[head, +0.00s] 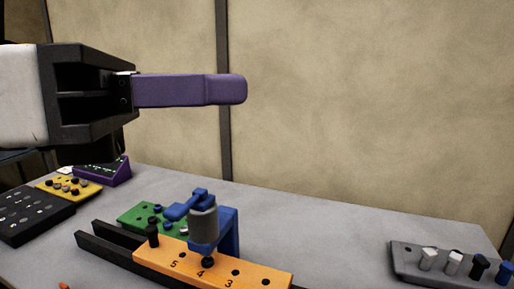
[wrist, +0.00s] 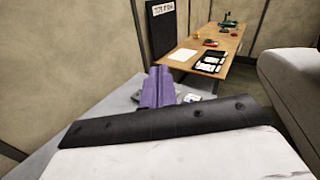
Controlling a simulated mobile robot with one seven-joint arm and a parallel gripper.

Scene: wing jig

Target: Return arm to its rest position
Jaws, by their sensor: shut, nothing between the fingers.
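My gripper (head: 240,89) shows in the head view at the upper left, level and pointing right, with its purple fingers together. It is empty and held in the air above the grey table, in front of the beige wall. In the wrist view the purple fingers (wrist: 159,72) lie side by side, shut, with nothing between them. My arm comes in from the left edge of the head view.
Below stand an orange numbered jig bar (head: 180,264) with a blue and grey clamp (head: 204,222), a green block (head: 135,216), a yellow tray (head: 82,192), a black tray (head: 25,222) and a grey peg block (head: 410,265). A wooden table (wrist: 215,45) shows in the wrist view.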

